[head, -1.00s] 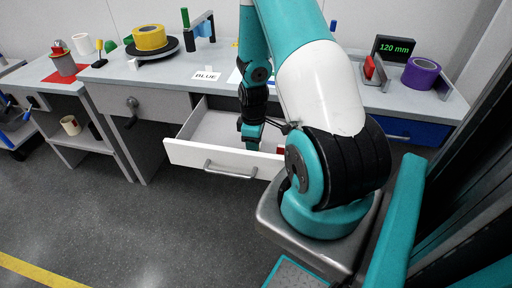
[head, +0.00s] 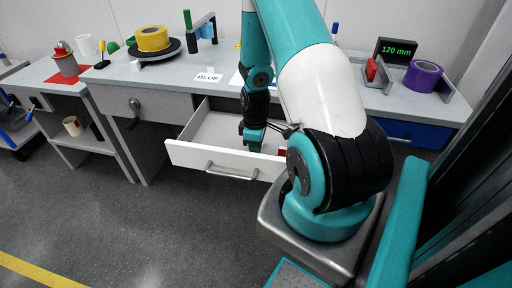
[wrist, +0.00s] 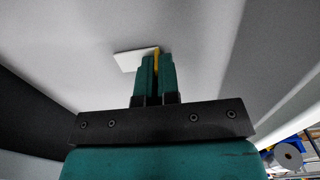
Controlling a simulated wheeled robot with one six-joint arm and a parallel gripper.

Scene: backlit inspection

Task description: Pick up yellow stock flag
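My gripper (wrist: 157,72) points down into the open white drawer (head: 222,160), below the middle of the bench. In the wrist view its two teal fingers are close together on a thin yellow strip, which I take to be the yellow stock flag (wrist: 156,56). A white flat piece (wrist: 135,60) lies just left of the fingertips; I cannot tell whether it is joined to the strip. In the head view my gripper (head: 253,142) reaches inside the drawer, and the flag does not show there.
The drawer front with its handle stands out from the bench. A red item (head: 282,152) shows at the drawer's right, partly behind my arm.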

